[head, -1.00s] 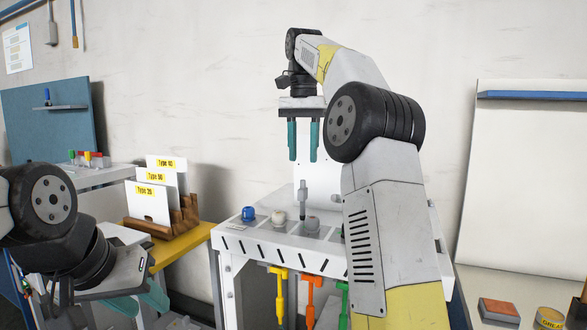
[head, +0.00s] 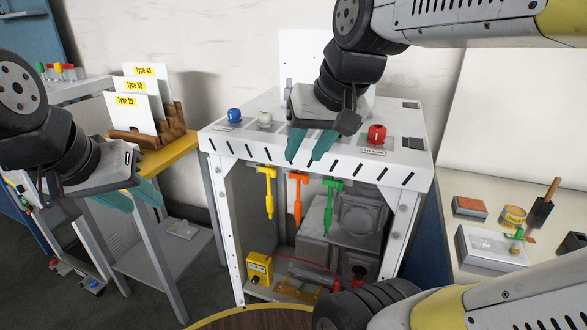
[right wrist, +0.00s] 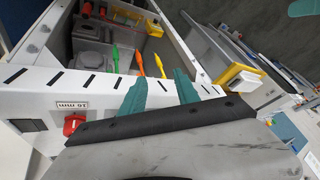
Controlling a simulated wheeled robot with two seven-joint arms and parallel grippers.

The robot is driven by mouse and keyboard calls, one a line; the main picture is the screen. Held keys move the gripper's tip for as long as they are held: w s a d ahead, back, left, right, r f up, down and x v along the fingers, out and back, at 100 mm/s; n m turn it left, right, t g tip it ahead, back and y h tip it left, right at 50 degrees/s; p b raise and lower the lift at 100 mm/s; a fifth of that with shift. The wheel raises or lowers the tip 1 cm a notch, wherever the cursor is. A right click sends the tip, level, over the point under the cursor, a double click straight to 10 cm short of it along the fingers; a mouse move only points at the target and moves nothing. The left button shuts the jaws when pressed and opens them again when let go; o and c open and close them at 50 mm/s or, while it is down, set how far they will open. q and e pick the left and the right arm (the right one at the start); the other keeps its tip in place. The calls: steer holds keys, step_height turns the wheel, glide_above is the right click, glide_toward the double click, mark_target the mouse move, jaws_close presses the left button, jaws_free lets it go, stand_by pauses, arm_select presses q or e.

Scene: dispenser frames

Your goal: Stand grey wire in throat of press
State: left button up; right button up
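I cannot pick out a grey wire with certainty in either view. A thin grey upright rod (head: 289,86) stands at the back of the white bench frame (head: 224,140), partly hidden by my right arm. Which part is the press throat I cannot tell; grey machinery (head: 362,222) sits inside the frame. My right gripper (head: 308,158) is open and empty at the bench's front edge, above the hanging orange handle (head: 297,205). Its parted fingers also show in the right wrist view (right wrist: 160,92). My left gripper (head: 143,203) is open and empty, left of the bench.
Yellow (head: 270,195) and green (head: 331,205) handles hang under the front edge. Blue (head: 235,115), white (head: 265,118) and red (head: 376,134) knobs stand on top. Card rack (head: 150,136) is left; a side table (head: 455,185) with tools is right.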

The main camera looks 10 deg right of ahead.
steer(key=shift+o, duration=0.4)
steer(key=shift+n+t, duration=0.3)
steer(key=s+f, duration=0.1)
steer(key=f, duration=0.1)
steer(key=s+f, duration=0.1)
steer(key=shift+s+a+f, duration=0.2)
steer(key=shift+s+a, duration=0.05)
steer(key=shift+s, duration=0.05)
step_height(320, 180, up, 14)
steer(key=m+g+h, duration=0.3)
steer(key=m+g, duration=0.2)
steer(key=m, duration=0.2)
glide_above(289, 87)
steer(key=shift+s+a+r, duration=0.1)
steer(key=shift+s+a, duration=0.15)
steer(key=shift+s, duration=0.1)
steer(key=shift+w, duration=0.15)
steer(key=shift+f, duration=0.35)
steer(key=f, duration=0.2)
steer(key=w+f, duration=0.1)
steer(key=f, duration=0.1)
steer(key=d+f, duration=0.1)
steer(key=f, duration=0.2)
steer(key=shift+w, duration=0.25)
steer(key=shift+c, duration=0.2)
steer(key=shift+r, duration=0.1)
jaws_close()
